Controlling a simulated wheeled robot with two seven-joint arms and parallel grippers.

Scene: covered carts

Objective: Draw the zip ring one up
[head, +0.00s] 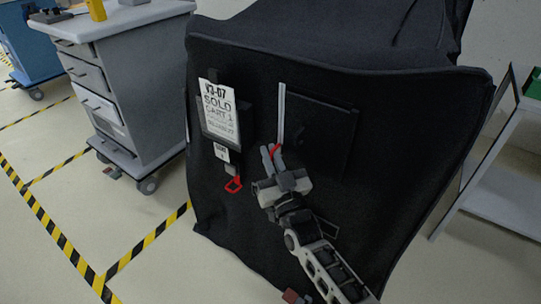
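A black covered cart (400,130) fills the middle. A pale vertical zip (281,112) runs down its front panel. A red ring (276,149) shows at the zip's lower end, at the fingertips of my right gripper (271,157). The fingers are close together and point up at the ring, partly hiding it. I cannot tell whether they grip it. A second red ring (233,185) hangs lower left, under the printed sign (219,112), clear of the gripper. My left gripper is not in view.
A dark flat pocket or panel (320,138) lies right of the zip. A grey drawer cart (130,85) stands at left, with a blue cart (32,45) behind. A pale shelf unit (500,185) stands at right. Floor with yellow-black tape (65,245) is open at lower left.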

